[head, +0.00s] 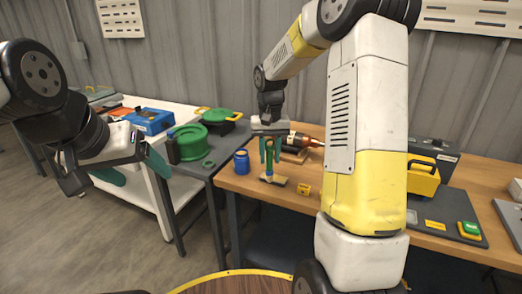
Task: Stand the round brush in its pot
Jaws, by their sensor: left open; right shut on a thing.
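My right gripper (270,152) points down over the wooden bench and is shut on the round brush (269,172), a slim upright thing with a green upper part and a blue lower part. Its lower end is just above or touching a small tan block on the bench; I cannot tell which. A blue pot (241,163) stands upright to the left of the brush, near the bench's left edge, apart from the gripper. The pot's inside is too small to make out. My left gripper (133,171) is open and empty, well to the left over the floor.
A tan block (277,180) and a small yellow block (304,190) lie near the bench's front edge. A dark bottle-shaped tool (295,141) lies behind the brush. Green round parts (190,143) sit on the grey table at left. My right arm hides the bench's middle.

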